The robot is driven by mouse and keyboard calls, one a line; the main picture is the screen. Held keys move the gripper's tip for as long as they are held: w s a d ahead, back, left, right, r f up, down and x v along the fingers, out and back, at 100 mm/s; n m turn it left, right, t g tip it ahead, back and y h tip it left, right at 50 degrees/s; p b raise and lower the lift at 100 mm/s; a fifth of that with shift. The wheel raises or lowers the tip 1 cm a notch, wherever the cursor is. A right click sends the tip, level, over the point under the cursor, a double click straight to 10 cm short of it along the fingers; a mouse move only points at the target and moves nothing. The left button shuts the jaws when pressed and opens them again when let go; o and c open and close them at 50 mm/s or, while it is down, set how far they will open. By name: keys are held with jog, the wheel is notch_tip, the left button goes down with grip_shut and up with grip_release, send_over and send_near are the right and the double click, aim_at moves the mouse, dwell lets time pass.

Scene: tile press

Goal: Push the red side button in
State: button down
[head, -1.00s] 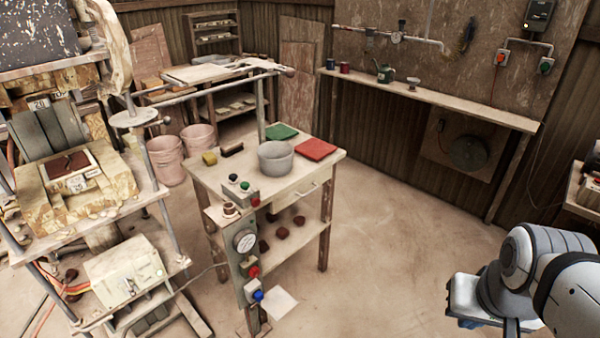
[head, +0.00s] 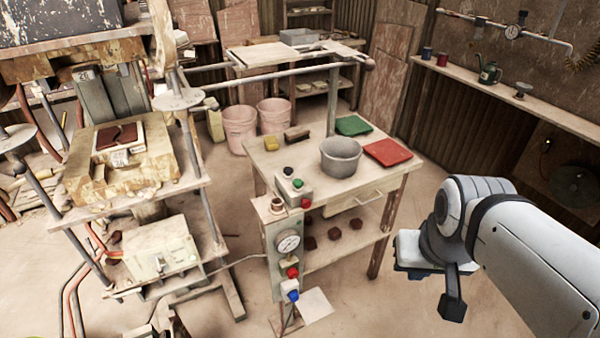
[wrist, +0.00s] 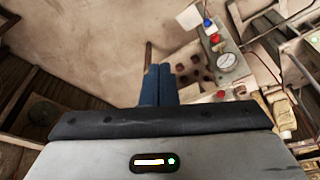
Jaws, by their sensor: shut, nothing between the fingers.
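A small control box (head: 291,191) on the table corner has green and black buttons on top and a red side button (head: 306,203) on its side face. The red side button also shows in the wrist view (wrist: 221,94). Another red button (head: 292,272) sits on the upright panel below the gauge, above a blue button (head: 293,295). My gripper's blue fingers (wrist: 157,70) are shut with nothing between them, out over the floor and apart from the box. In the head view my arm's end is right of the table; the fingertips are not clear there.
The table (head: 270,165) holds a grey pot (head: 340,158), a red tile (head: 388,152) and a green tile (head: 353,126). A press (head: 120,185) stands left of it, with cables on the floor. Floor to the table's right is open.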

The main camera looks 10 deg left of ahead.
jog(key=w+f+m+t+b, duration=0.3)
jog(key=w+f+b, duration=0.15)
jog(key=w, duration=0.45)
jog(key=w+f+m+t+b, duration=0.3)
jog(key=w+f, duration=0.2)
jog(key=w, duration=0.4)
jog(key=w+a+f+m+t+y+b, duration=0.1)
jog(key=w+a+f+m+y+b, duration=0.3)
jog(key=a, duration=0.7)
notch_tip(320, 180, down, 5)
jog(key=w+y+b, duration=0.2)
jog(key=y, duration=0.2)
jog(key=shift+w+a+f+m, duration=0.15)
jog(key=shift+a+m, duration=0.05)
jog(key=shift+m, duration=0.1)
jog(key=shift+w, duration=0.1)
